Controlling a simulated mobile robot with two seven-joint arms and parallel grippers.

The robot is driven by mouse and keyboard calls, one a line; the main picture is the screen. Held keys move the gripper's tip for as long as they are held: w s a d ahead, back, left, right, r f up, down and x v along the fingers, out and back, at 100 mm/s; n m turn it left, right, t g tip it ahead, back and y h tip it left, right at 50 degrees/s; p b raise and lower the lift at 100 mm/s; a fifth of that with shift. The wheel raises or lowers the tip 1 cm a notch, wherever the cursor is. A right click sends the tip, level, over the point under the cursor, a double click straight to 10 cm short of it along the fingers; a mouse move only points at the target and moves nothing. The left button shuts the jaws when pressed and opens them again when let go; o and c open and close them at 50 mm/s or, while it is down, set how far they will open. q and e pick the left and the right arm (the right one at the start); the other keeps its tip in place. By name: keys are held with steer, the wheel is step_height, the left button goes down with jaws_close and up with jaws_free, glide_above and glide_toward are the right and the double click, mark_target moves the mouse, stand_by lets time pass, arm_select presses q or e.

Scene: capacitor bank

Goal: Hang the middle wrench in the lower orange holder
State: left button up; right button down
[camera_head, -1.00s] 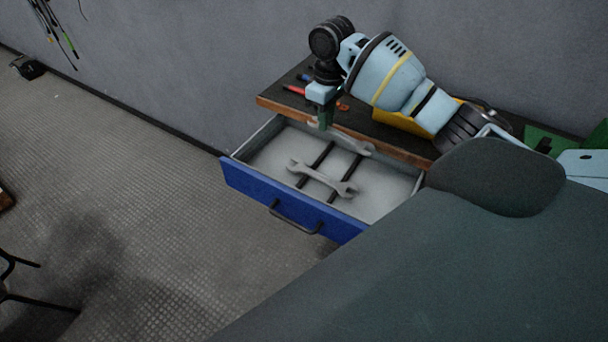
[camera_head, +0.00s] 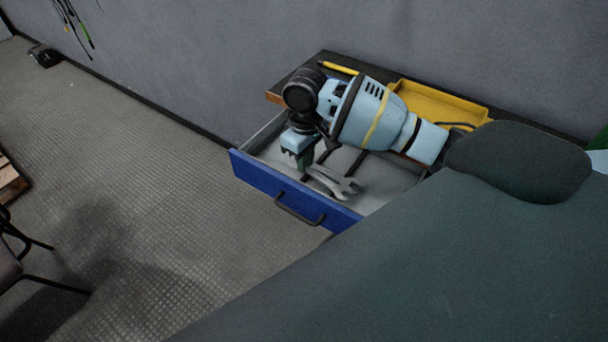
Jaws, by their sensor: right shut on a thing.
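My right gripper (camera_head: 303,168) is low over the open blue drawer (camera_head: 265,182), near its left front part. It is shut on a grey wrench (camera_head: 343,184), which extends to the right from the fingers. The fingertips and the gripped end are partly hidden, and the held wrench overlaps other grey metal in the drawer, so I cannot tell its height clearly. I cannot tell from this view which of the wrenches is held. The orange holder is not in view. My left gripper is not in view.
The workbench top (camera_head: 318,62) behind the drawer carries a yellow tray (camera_head: 455,103) and a yellow tool (camera_head: 340,68). A grey wall stands behind. The floor (camera_head: 150,190) to the left is mostly open, with a chair at the left edge.

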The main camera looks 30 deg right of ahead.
step_height(320, 180, down, 4)
steer(key=shift+a+f, duration=0.1)
steer(key=shift+f, duration=0.6)
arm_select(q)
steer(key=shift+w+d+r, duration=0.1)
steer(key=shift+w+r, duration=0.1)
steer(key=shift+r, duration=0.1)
arm_select(e)
steer(key=shift+s+a+f, duration=0.1)
steer(key=shift+s+f, duration=0.05)
steer(key=c, duration=1.5)
jaws_free()
steer(key=shift+f, duration=0.1)
steer(key=shift+o, duration=0.6)
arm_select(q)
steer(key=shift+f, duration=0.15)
